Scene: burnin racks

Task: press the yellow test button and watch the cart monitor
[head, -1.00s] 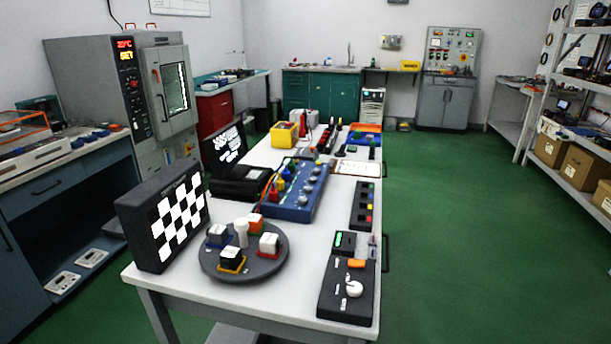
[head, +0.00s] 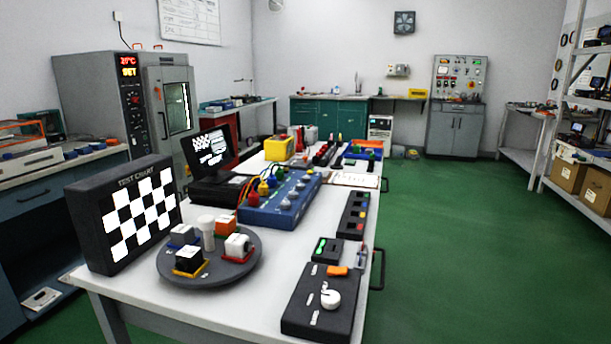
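The table (head: 230,310) carries a narrow black strip (head: 343,234) with several small coloured buttons in a row. One looks yellow, but the buttons are too small to tell surely. A monitor (head: 209,150) with a black base is lit with a white checker pattern and text, too small to read. A blue box (head: 262,216) with grey knobs and red, yellow and blue plugs stands beside it. Neither of my grippers is in view.
A test chart board (head: 92,226), a round dark turntable (head: 222,275) with small blocks and a black control box (head: 300,316) with a white knob fill the near table. A grey oven (head: 95,95) stands at left, shelves (head: 555,150) at right. Green floor (head: 460,240) is clear.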

